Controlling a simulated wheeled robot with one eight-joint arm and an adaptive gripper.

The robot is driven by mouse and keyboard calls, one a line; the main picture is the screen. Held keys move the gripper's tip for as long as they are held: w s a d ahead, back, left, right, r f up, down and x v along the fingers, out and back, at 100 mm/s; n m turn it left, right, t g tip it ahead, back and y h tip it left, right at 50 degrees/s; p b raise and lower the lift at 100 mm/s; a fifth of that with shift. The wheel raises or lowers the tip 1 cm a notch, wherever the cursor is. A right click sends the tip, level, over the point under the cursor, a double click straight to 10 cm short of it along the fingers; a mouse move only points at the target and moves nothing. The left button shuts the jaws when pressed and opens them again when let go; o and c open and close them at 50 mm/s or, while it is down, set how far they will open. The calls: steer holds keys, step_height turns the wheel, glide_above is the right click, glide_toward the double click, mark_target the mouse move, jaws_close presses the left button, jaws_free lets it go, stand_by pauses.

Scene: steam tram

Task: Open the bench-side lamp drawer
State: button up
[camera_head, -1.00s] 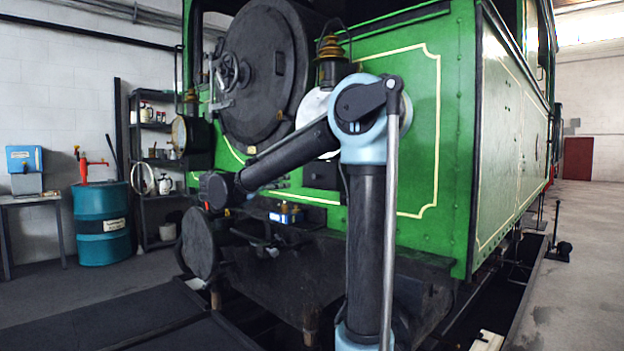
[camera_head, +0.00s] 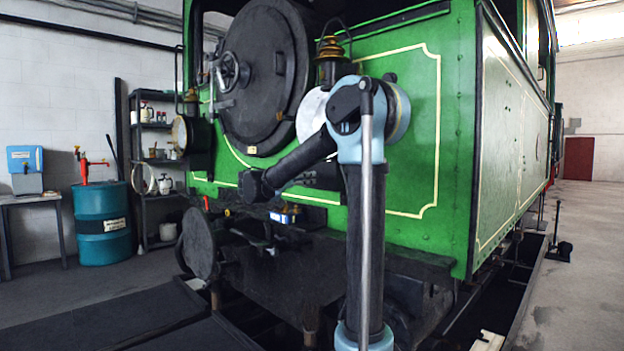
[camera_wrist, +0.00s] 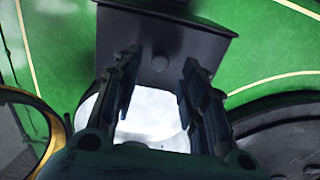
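In the wrist view, a dark box (camera_wrist: 195,40) with a small round knob (camera_wrist: 160,62) stands against the green panel. My gripper (camera_wrist: 162,56) is open, its two fingers to either side of the knob's line of sight. Whether they touch it I cannot tell. The head view shows my gripper (camera_head: 312,180) only dimly, low on the engine front, mostly covering the dark box. A brass-topped lamp (camera_head: 333,68) stands above, with a pale disc (camera_head: 310,115) beside it. Another round lamp (camera_head: 181,134) sits at the left of the smokebox door.
The big smokebox door (camera_head: 262,75) is close to my arm. A black buffer (camera_head: 198,244) juts out below at left. A bench (camera_head: 32,198) with a blue box and a teal drum (camera_head: 103,228) stand far left. Open floor lies at right.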

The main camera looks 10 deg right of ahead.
mark_target(328, 174)
steer(key=shift+x, duration=2.1)
jaws_close()
